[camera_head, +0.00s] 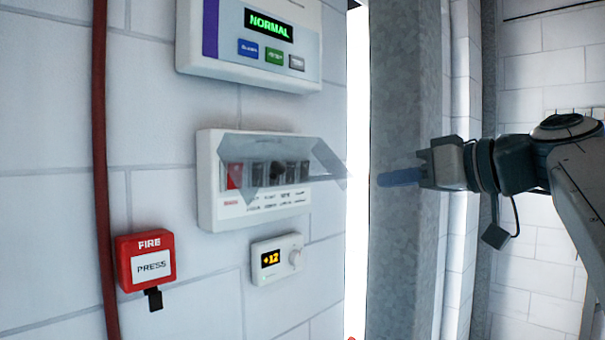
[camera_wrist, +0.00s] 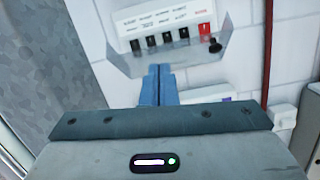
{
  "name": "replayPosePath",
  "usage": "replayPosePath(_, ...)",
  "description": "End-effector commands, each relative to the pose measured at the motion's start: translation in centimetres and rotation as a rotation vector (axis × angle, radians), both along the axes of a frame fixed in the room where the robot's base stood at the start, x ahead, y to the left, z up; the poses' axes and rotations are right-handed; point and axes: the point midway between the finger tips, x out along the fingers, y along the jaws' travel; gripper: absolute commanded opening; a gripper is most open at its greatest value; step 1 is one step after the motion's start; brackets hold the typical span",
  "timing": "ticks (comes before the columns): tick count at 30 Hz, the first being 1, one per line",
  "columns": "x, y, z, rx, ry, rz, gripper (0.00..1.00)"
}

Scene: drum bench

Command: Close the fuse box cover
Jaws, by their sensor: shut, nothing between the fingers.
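The white fuse box (camera_head: 236,213) is on the wall in the middle of the head view, with a red switch and several dark switches. Its clear cover (camera_head: 328,160) is open, sticking out from the box toward the right. In the wrist view, which is turned over, the fuse box (camera_wrist: 148,17) is at the top and the cover (camera_wrist: 188,56) shows below its switches. My gripper (camera_head: 382,181) is right of the cover's outer edge, apart from it in the head view. Its blue fingers (camera_wrist: 158,75) are shut and empty. In the wrist view the fingertips overlap the cover's edge; contact cannot be told.
A control panel (camera_head: 215,62) reading NORMAL is above the fuse box, and a small thermostat-like dial unit (camera_head: 278,259) is below. A red fire call point (camera_head: 146,262) and a red pipe (camera_head: 99,150) are at left. A grey column (camera_head: 403,100) stands behind my gripper.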

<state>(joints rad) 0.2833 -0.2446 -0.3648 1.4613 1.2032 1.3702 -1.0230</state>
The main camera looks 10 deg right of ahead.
Motion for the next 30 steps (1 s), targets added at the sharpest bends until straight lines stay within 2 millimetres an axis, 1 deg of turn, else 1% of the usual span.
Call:
replayPosePath(1,-0.3,-0.5,1.7,-0.017,-0.061,0.006,0.0)
replayPosePath(3,-0.7,-0.8,3.3,-0.036,-0.125,0.019,0.0)
replayPosePath(6,-1.0,-0.9,4.7,-0.053,-0.177,0.029,0.0)
replayPosePath(9,-0.6,-0.6,5.1,-0.057,-0.191,0.033,0.0)
replayPosePath(11,0.0,-0.1,5.1,-0.056,-0.191,0.035,0.0)
replayPosePath(14,1.4,1.0,5.0,-0.055,-0.188,0.034,0.0)
replayPosePath(23,6.7,4.9,4.7,-0.054,-0.185,0.034,0.0)
replayPosePath(27,7.8,5.6,3.0,-0.055,-0.186,0.03,0.0)
replayPosePath(30,8.4,6.0,2.2,-0.054,-0.186,0.031,0.0)
